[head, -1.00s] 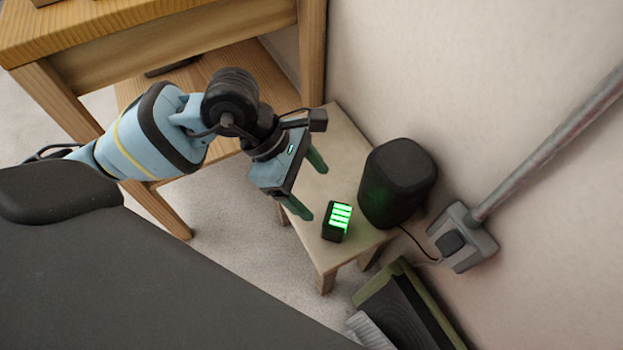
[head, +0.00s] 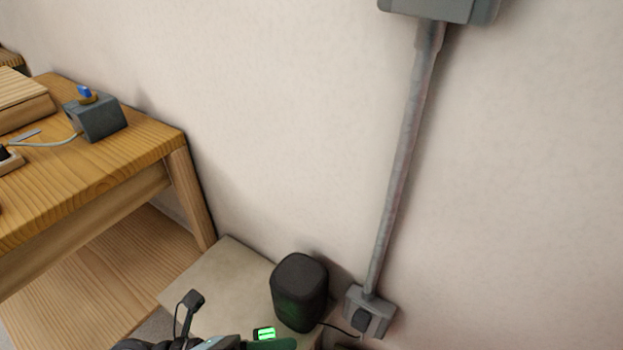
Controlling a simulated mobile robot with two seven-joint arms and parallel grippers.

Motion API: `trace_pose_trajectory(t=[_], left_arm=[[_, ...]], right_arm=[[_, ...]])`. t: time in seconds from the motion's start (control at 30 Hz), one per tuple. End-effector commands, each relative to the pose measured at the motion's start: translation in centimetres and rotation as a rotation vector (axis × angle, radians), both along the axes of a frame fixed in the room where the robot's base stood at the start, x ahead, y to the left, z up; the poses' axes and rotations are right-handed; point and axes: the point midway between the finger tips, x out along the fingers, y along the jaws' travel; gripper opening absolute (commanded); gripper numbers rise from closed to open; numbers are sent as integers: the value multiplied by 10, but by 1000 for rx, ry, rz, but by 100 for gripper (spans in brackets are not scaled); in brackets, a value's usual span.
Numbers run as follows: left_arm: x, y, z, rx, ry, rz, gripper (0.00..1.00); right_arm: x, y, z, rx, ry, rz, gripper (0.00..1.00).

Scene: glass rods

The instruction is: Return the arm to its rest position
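My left gripper (head: 268,345) shows only in part at the bottom edge of the head view, where a green finger and the top of the wrist are seen. The rest of it is cut off, so I cannot tell how far apart its fingers are. Just above the green finger is a small black device with a lit green display (head: 264,333), on the low pale table (head: 225,280); part of it is hidden. I cannot tell whether the finger touches it. My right gripper is out of view.
A black rounded speaker (head: 299,292) stands on the low table, its cable running to a wall socket box (head: 370,312). A grey conduit (head: 405,160) rises up the wall. At left, a wooden table (head: 100,165) carries a grey box with a blue knob (head: 96,117).

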Motion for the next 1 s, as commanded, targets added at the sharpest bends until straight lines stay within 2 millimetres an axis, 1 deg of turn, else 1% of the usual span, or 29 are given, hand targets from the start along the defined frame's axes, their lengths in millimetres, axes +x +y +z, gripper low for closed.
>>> trace_pose_trajectory(t=[0.03,0.13,0.23,0.3,0.4,0.47,0.57,0.67,0.77,0.87,0.9,1.0], left_arm=[[-1,1,15,-77,93,57,76],[4,10,27,-220,278,179,76],[8,23,31,-351,466,308,76],[10,35,30,-437,601,402,76],[9,55,23,-552,797,542,76],[5,67,16,-618,914,627,76],[-7,88,1,-720,1107,772,76],[-27,109,-17,-817,1301,919,76],[-55,126,-33,-911,1489,1062,76],[-89,140,-48,-999,1671,1198,76],[-104,143,-53,-1029,1737,1248,76],[-136,150,-63,-1097,1879,1347,76]], right_arm=[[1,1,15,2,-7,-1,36],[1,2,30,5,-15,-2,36],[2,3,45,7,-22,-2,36],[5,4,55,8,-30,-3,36],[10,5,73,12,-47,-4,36],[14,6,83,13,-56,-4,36],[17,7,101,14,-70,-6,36],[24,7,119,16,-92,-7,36],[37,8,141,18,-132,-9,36],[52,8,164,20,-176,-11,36],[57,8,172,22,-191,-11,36],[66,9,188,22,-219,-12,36]])
